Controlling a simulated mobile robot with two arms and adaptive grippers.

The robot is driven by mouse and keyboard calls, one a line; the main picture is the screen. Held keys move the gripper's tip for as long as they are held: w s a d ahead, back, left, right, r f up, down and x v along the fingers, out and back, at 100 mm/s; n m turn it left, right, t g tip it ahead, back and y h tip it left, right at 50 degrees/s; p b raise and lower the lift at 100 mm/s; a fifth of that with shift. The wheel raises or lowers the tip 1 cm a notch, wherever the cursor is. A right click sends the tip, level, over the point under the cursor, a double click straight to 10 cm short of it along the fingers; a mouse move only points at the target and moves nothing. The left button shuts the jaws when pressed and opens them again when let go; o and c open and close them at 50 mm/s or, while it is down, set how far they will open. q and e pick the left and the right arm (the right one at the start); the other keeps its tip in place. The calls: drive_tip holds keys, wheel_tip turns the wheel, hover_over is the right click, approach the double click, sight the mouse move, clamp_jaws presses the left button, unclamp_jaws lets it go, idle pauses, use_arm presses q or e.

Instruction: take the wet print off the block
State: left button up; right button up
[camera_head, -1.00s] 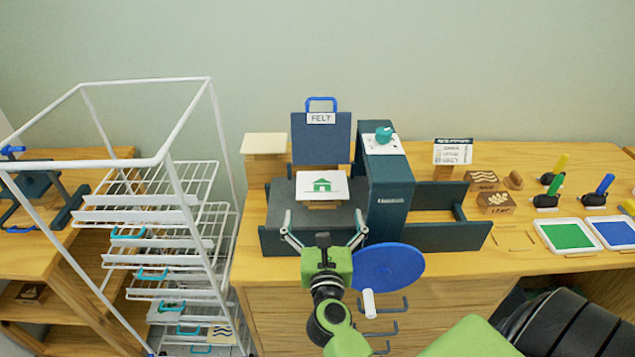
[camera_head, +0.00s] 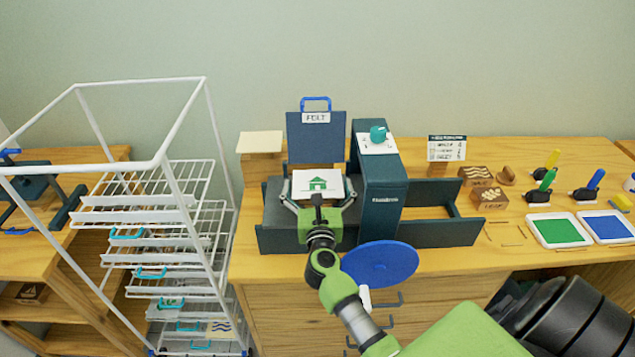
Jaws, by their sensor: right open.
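The wet print (camera_head: 331,183) is a white sheet with a green house on it. It lies on the press bed (camera_head: 275,216), in front of the raised felt (camera_head: 316,143). The block under it is mostly hidden by the print and my gripper. My right gripper (camera_head: 319,192) is open, its fingers spread at the left and right sides of the print's near edge. I cannot tell whether they touch the sheet. My left gripper is not in view.
A white wire drying rack (camera_head: 168,215) stands left of the table. The dark press housing (camera_head: 381,195) and its blue wheel (camera_head: 380,264) are close on the right. Ink trays (camera_head: 558,231), rollers and carved blocks (camera_head: 490,197) are farther right. A paper stack (camera_head: 260,143) is back left.

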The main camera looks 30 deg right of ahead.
drive_tip(key=c, duration=0.6)
drive_tip(key=shift+c, duration=0.2)
drive_tip(key=shift+r, duration=0.15)
